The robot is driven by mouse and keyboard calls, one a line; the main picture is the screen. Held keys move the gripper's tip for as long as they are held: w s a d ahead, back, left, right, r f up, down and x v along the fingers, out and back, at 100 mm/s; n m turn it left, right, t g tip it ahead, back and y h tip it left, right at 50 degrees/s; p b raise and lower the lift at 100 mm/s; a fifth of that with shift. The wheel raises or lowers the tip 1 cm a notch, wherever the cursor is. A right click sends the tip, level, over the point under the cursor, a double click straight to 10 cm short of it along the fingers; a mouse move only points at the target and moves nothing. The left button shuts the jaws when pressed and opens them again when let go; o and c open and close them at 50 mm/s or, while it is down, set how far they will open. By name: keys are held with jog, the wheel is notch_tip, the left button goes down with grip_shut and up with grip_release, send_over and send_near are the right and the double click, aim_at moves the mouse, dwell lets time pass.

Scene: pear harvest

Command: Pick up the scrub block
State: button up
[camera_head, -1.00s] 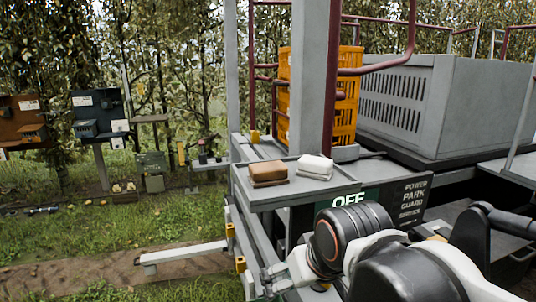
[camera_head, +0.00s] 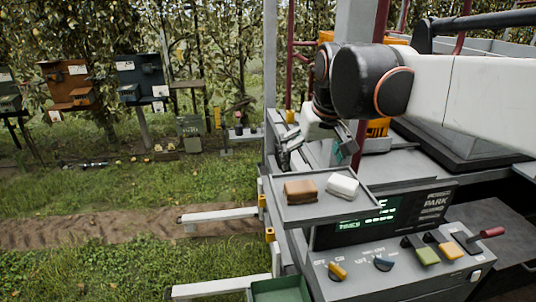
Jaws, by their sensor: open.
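Two small blocks rest side by side on a grey tray (camera_head: 325,211). The left one is a brown block (camera_head: 300,191) with a darker base. The right one is a white block (camera_head: 342,186) with a brownish underside. Both look like scrub blocks, and I cannot tell from the picture which name fits which. My gripper (camera_head: 316,158) is open and empty, pointing down above and behind the tray's far edge. It is apart from both blocks, and its fingers are small and partly blurred in the view.
Below the tray is a lit display (camera_head: 370,217). A control panel (camera_head: 400,268) with knobs and levers stands in front. A grey upright post (camera_head: 354,35) and orange crates (camera_head: 378,128) are behind my arm. A green bin (camera_head: 280,289) sits low at the front.

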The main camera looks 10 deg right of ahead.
aim_at(301, 185)
jog(key=x, duration=1.3)
jog(key=shift+w+a+f+p, duration=0.1)
jog(key=shift+w+f+p, duration=0.15)
jog(key=shift+p, duration=0.1)
jog(key=c, duration=1.3)
jog(key=shift+r, duration=0.1)
